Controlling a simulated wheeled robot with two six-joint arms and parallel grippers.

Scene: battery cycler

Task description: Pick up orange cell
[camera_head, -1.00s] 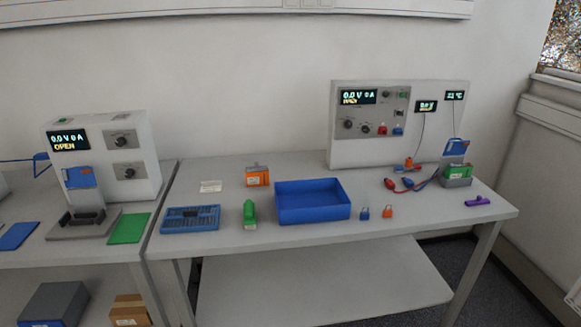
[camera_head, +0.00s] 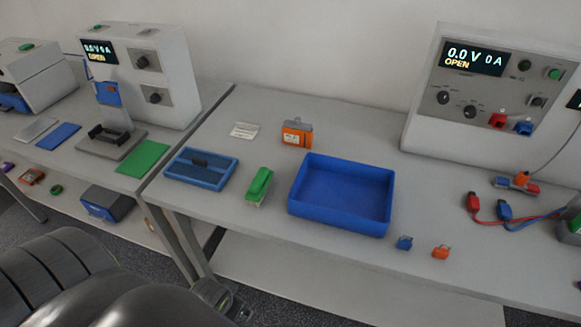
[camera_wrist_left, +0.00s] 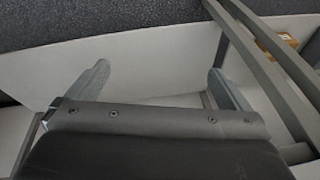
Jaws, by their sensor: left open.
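The orange cell (camera_head: 297,133), a small orange block with a grey top, stands on the right-hand table behind the blue bin and near the wall side. My left gripper (camera_head: 222,298) is low in the head view, in front of the table edge and well apart from the cell. In the left wrist view its two fingers (camera_wrist_left: 158,82) are spread and empty, with floor and table frame beyond. The cell is not in the left wrist view. My right gripper is not in view.
A blue open bin (camera_head: 342,213) stands in front of the cell to the right. A blue tray (camera_head: 201,168), a green-handled brush-like object (camera_head: 259,186) and a white card (camera_head: 244,130) lie nearby. A cycler (camera_head: 490,95) stands at right. Small blue (camera_head: 404,243) and orange (camera_head: 441,252) pieces lie near the front edge.

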